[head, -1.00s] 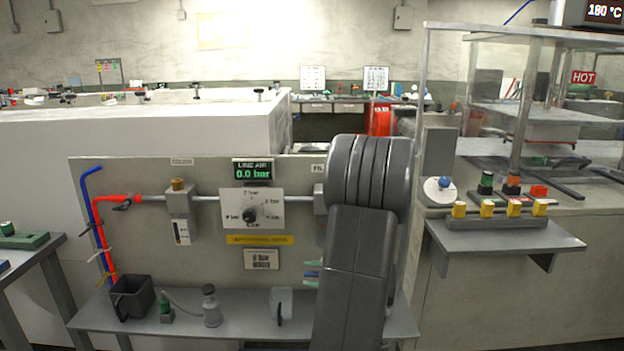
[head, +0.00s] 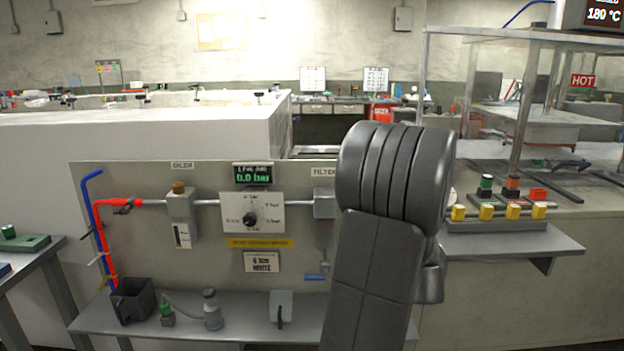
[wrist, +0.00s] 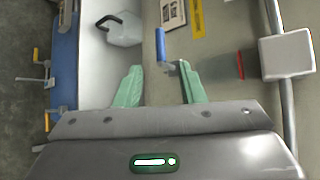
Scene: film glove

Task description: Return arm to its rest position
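My gripper (wrist: 160,86) shows in the wrist view with its two green fingers apart and nothing between them. A blue valve handle (wrist: 160,44) lies beyond the fingertips in that view, apart from them. The same blue handle (head: 316,277) shows in the head view, low on the panel below the filter. My grey arm stands in front of the panel's right end in the head view and hides part of it. My gripper is not visible in the head view.
The air panel (head: 130,245) carries a display (head: 253,174) reading 0.0 bar and a dial (head: 251,213). A shelf (head: 190,330) below holds a black bin (head: 132,299) and small bottles. A button box (head: 497,226) and a press frame marked HOT stand at right.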

